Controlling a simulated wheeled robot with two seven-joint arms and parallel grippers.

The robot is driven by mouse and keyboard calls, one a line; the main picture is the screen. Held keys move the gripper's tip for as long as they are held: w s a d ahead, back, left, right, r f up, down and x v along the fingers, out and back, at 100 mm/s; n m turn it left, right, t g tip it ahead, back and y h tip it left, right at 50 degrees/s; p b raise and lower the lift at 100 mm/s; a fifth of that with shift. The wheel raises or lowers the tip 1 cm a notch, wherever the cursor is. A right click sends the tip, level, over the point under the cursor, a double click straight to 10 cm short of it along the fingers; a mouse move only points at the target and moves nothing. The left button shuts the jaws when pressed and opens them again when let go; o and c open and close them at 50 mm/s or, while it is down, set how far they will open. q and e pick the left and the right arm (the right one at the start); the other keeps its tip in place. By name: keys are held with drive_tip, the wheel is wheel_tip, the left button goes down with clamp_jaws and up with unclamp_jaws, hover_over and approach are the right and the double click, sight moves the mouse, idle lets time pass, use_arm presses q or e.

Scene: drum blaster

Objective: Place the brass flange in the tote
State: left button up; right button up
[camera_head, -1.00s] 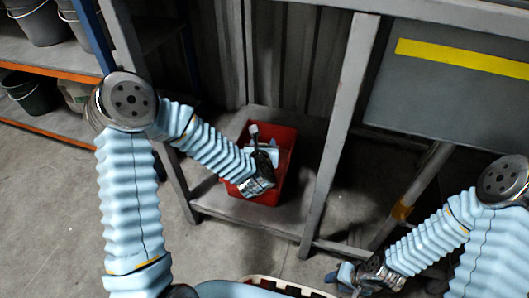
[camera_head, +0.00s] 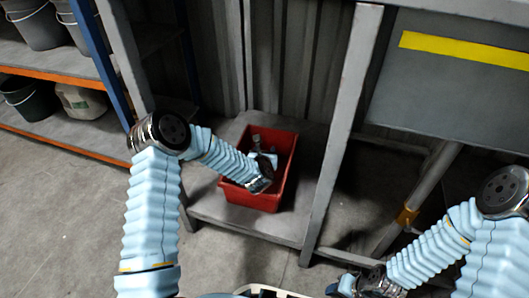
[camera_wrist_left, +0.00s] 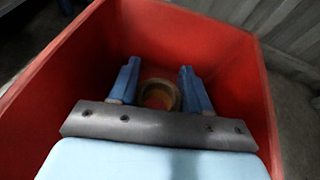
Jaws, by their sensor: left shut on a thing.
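The red tote (camera_head: 256,198) stands on the low shelf of the grey frame. In the left wrist view its red walls (camera_wrist_left: 225,50) surround my left gripper (camera_wrist_left: 160,72). That gripper is shut on the brass flange (camera_wrist_left: 173,97), a ring held between the two blue fingers. The flange appears inside the tote; its height above the floor of the tote is hard to tell. In the head view my left gripper (camera_head: 257,147) is over or in the tote, and my wrist partly hides it. My right gripper (camera_head: 343,286) is low at the right, too small to read.
A grey upright (camera_head: 340,130) of the frame stands right of the tote. A corrugated wall (camera_head: 285,70) is behind it. A rack with buckets (camera_head: 28,98) is at the left. The floor (camera_head: 80,220) in front is clear.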

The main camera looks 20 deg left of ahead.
use_arm(q)
drive_tip(key=shift+r, duration=0.1)
drive_tip(key=shift+f, duration=0.6)
drive_tip(key=o, duration=1.4)
drive_tip(key=shift+r, duration=0.2)
drive_tip(key=v, duration=0.4)
drive_tip(key=p+v, duration=0.1)
drive_tip(key=v, duration=0.7)
drive_tip(key=shift+r+p, duration=0.35)
drive_tip(key=shift+r, duration=0.15)
